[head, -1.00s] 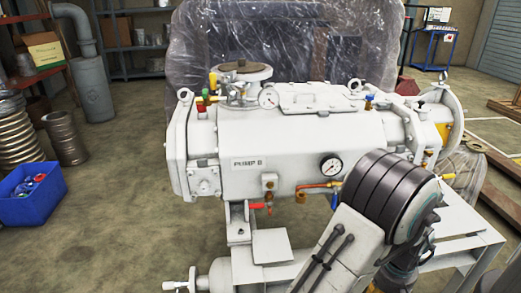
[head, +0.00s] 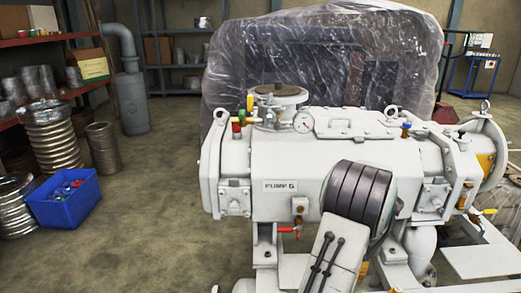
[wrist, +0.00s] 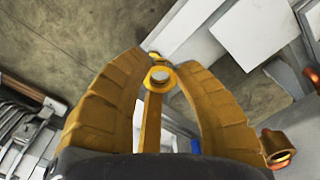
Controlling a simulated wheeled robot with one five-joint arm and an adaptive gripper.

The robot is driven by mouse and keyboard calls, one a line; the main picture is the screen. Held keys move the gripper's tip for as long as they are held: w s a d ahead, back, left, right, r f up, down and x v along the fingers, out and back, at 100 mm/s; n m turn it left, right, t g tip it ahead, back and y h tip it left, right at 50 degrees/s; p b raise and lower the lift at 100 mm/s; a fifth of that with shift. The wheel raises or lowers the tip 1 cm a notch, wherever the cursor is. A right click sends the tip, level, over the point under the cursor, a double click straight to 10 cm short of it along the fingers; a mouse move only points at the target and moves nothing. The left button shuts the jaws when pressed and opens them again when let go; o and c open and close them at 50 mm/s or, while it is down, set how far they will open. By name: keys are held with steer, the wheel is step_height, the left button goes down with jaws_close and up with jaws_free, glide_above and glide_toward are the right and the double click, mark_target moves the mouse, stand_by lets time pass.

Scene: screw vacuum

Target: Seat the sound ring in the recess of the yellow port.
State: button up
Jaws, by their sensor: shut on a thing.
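My gripper (wrist: 163,72) shows in the wrist view with two yellow ribbed fingers closed in around a small round piece (wrist: 158,77) with a yellow rim and grey centre. I cannot tell whether this is the sound ring. A narrow yellow bar (wrist: 151,125) runs below it between the fingers. In the head view my arm hides the gripper. The white pump (head: 300,158) stands ahead, with a yellow fitting (head: 250,103) beside red and green ones at upper left. A yellow-orange part (head: 486,162) shows inside its right end. I cannot tell which is the yellow port; no recess is visible.
A blue bin (head: 62,207) with small coloured parts stands on the floor at left, near metal bellows (head: 52,140) and a shelf. A plastic-wrapped machine (head: 320,50) stands behind the pump. A copper-coloured fitting (wrist: 277,147) is right of my fingers. Floor at left front is clear.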

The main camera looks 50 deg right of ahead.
steer(key=w+a+n, duration=0.3)
steer(key=w+a, duration=0.1)
steer(key=w, duration=0.6)
steer(key=w+a+n, duration=0.3)
steer(key=w+a, duration=0.2)
steer(key=w, duration=0.5)
steer(key=w+a+n, duration=0.3)
steer(key=w+a, duration=0.1)
steer(key=w, duration=0.6)
steer(key=w+a+n, duration=0.3)
steer(key=a, duration=0.7)
steer(key=w+a+n, duration=0.2)
steer(key=w+a, duration=0.2)
steer(key=a, duration=0.5)
steer(key=w+a+n, duration=0.3)
steer(key=a, duration=0.7)
step_height(320, 180, up, 20)
steer(key=s+p, duration=0.1)
steer(key=p, duration=2.7)
steer(key=shift+s, duration=0.35)
steer(key=shift+r, duration=0.1)
